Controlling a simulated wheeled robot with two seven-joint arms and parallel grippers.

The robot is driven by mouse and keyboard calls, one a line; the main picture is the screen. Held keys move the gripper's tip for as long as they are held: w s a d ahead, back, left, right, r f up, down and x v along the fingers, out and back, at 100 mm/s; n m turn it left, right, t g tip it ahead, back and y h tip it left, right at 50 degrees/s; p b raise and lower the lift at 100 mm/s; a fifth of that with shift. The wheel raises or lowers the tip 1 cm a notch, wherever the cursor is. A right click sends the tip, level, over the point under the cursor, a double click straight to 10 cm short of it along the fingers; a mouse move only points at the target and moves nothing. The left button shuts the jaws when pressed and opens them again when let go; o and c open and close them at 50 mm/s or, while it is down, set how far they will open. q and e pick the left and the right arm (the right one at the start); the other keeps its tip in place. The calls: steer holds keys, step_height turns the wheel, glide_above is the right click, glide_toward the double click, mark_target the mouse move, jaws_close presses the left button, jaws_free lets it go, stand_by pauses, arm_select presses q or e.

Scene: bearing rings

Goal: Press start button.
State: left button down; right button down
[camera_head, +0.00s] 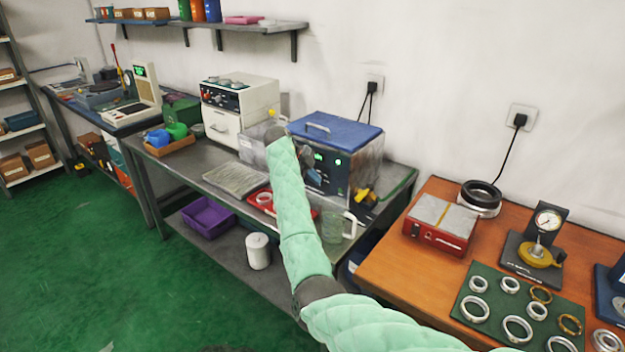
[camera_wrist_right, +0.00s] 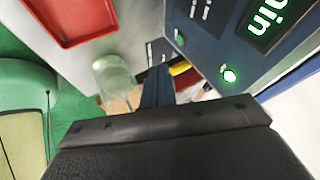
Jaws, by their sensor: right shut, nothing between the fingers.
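The machine with a blue lid (camera_head: 335,131) stands on the grey bench, its dark front panel facing me. The panel has a green lit display and a round green lit button (camera_head: 338,162). In the right wrist view the lit button (camera_wrist_right: 229,75) is at the upper right, beside the green display (camera_wrist_right: 271,20). My right arm in its pale green sleeve reaches up to the machine. My right gripper (camera_head: 306,166) is in front of the panel, left of the button and partly hidden by the arm. Its shut, empty fingers (camera_wrist_right: 158,84) appear apart from the button. My left gripper is not in view.
A red tray (camera_wrist_right: 75,18) and a glass jug (camera_head: 333,227) are on the bench near my right arm. A white oven-like unit (camera_head: 240,105) stands to the left. The wooden table (camera_head: 388,262) at right holds rings and a gauge.

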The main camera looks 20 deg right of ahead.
steer(key=shift+a+r, duration=0.4)
steer(key=shift+r, duration=0.15)
stand_by(0.4)
